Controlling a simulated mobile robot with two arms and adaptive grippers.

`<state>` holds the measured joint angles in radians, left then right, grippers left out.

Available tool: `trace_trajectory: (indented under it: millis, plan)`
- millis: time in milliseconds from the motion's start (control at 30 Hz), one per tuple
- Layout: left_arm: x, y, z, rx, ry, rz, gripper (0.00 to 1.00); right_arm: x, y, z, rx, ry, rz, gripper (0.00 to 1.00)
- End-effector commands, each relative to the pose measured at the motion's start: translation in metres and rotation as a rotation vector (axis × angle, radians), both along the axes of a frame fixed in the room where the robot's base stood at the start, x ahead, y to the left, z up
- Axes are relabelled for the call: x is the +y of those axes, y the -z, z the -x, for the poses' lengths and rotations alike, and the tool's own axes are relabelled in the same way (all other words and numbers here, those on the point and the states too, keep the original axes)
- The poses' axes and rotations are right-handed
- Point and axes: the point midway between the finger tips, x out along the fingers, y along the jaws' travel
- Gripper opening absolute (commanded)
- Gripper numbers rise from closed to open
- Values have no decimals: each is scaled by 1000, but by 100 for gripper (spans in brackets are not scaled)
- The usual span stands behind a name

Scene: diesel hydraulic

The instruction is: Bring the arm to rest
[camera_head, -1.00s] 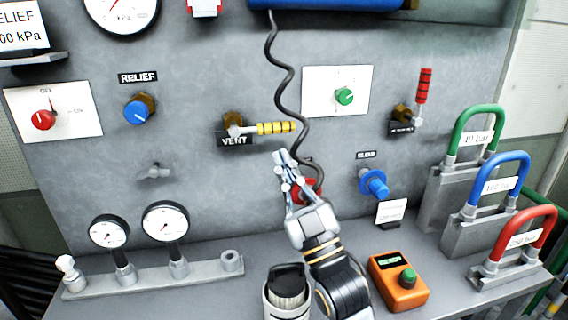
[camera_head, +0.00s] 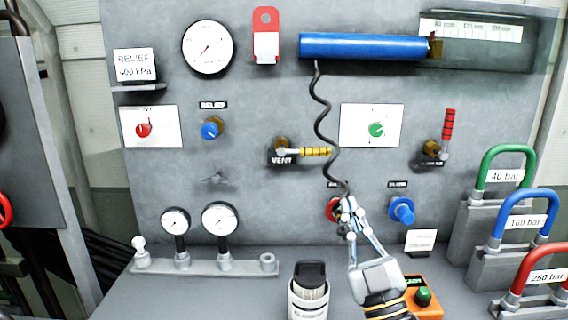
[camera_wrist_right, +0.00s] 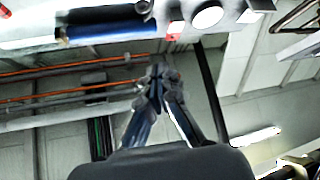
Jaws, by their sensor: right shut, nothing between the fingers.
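My right gripper (camera_head: 346,212) is in the lower middle of the head view, its arm coming up from the bottom. Its fingers are closed together with nothing between them, in front of the panel and partly over a red knob (camera_head: 332,208). In the right wrist view the closed fingertips (camera_wrist_right: 157,78) point toward the ceiling and the panel's upper part. I cannot tell whether the fingers touch the black coiled hose (camera_head: 325,125) behind them. My left gripper does not show.
The blue cylinder (camera_head: 365,46) is high on the grey panel (camera_head: 260,120). The bench holds a gauge manifold (camera_head: 205,267), a dark-topped container (camera_head: 309,290), an orange box (camera_head: 427,296) partly behind my arm, and weights with green (camera_head: 507,150), blue (camera_head: 527,195) and red (camera_head: 545,254) handles at right.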

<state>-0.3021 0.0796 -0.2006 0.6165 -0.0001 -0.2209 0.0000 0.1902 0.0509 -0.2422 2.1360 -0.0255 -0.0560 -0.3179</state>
Motion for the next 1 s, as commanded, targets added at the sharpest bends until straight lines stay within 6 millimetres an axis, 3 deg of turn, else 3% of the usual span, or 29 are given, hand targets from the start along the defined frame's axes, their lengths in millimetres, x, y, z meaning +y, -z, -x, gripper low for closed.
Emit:
trace_trajectory:
  millis: [367, 467, 667, 767, 833, 900, 1000]
  plan:
    - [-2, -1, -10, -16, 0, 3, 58, -9, 67, -9, 261, 10, 1, 0]
    - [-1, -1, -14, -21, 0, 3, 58, -13, 94, -8, 366, 16, 1, 0]
    - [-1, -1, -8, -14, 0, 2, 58, -24, 168, 4, 641, 35, -4, 0]
    - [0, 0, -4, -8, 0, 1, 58, -33, 218, 23, 829, 53, -9, 0]
    - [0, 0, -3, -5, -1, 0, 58, -41, 260, 45, 993, 72, -14, 0]
    - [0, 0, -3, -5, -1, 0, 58, -50, 301, 76, 1171, 98, -20, 0]
    - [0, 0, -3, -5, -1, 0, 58, -61, 345, 120, 1383, 135, -29, 0]
